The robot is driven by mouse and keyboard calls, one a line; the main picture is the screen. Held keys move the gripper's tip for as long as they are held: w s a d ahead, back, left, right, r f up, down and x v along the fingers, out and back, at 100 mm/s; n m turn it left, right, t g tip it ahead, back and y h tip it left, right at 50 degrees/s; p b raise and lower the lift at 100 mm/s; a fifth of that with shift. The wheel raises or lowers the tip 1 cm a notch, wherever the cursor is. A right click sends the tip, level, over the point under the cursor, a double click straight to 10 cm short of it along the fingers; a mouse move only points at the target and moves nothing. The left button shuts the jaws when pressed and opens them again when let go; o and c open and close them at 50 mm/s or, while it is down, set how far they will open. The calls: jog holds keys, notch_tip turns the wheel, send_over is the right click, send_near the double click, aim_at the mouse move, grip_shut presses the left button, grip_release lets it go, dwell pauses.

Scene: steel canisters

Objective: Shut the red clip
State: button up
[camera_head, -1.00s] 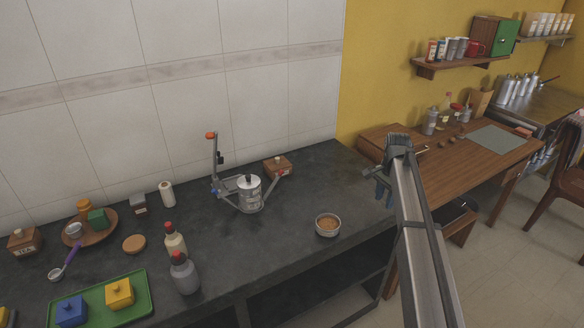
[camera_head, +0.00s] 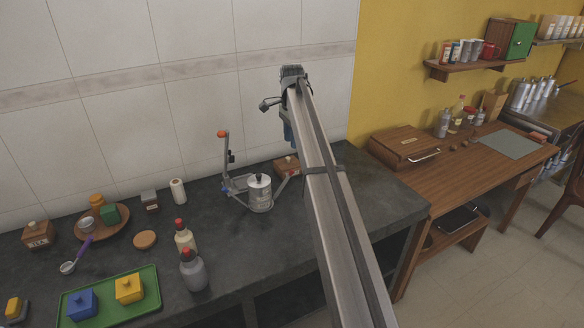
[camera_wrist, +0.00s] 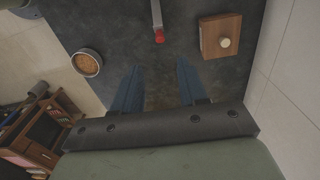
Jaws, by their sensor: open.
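A steel canister (camera_head: 259,188) stands on the dark counter with metal clip levers around it. One lever with an orange tip (camera_head: 222,134) stands upright at its left. The red clip (camera_wrist: 159,37) shows in the wrist view as a grey lever with a red end, reaching in from the top edge. In the head view its lever (camera_head: 284,184) slopes out to the canister's right, swung away from it. My gripper (camera_wrist: 157,66) is open and empty, its blue fingers apart above the counter, with the red end ahead between their lines. In the head view my arm hides part of the area.
A wooden box with a pale knob (camera_wrist: 221,38) stands close right of the red end in the wrist view. A bowl of brown food (camera_wrist: 87,63) is at left. Two bottles (camera_head: 186,237) stand in front of the canister. The tiled wall (camera_head: 200,80) is behind.

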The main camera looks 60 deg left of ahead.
notch_tip(320, 180, down, 12)
jog(key=shift+r, duration=0.1)
dwell(0.4)
grip_shut()
dwell(0.3)
dwell(0.4)
